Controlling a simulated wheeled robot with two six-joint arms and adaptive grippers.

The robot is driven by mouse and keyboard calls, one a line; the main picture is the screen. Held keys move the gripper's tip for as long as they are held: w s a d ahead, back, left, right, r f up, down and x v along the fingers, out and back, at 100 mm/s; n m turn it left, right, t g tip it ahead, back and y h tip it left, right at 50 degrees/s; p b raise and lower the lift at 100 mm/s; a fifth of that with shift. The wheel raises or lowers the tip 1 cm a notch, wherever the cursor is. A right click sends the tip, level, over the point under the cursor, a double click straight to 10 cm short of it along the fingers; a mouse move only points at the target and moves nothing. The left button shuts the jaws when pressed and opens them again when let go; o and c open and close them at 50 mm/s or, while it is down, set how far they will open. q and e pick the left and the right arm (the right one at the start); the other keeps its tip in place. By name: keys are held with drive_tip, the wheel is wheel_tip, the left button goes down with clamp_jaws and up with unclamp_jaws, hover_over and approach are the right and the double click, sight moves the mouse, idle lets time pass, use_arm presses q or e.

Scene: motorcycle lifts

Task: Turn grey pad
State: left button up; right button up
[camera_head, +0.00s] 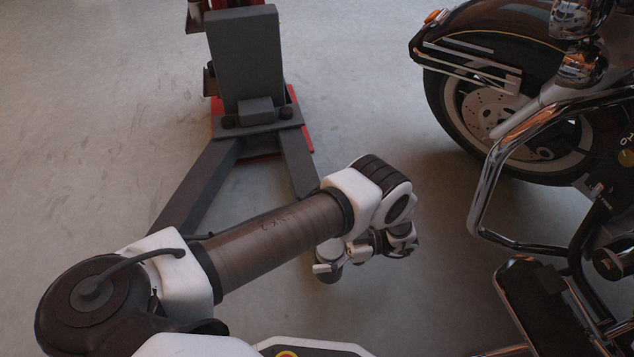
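The two-armed grey lift (247,60) stands at the back left. One of its arms (205,185) runs toward the lower left, and the other (298,165) runs down behind my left arm. A small grey rounded part (329,251), apparently the grey pad, shows below my forearm, in line with this second arm. My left gripper (326,268) is right at it, with pale finger parts beside it. My wrist and forearm hide much of this spot, so I cannot tell whether the fingers are shut on it. My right gripper is out of view.
A motorcycle fills the right side, with its wheel (515,115), chrome bar (490,185) and footboard (545,300) close to the right of my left wrist. The lift's base has red edges (300,120). Bare concrete floor (90,120) lies at the left and between lift and motorcycle.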

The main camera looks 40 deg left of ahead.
use_arm(q)
wheel_tip(320, 180, up, 8)
drive_tip(key=shift+r, duration=0.25)
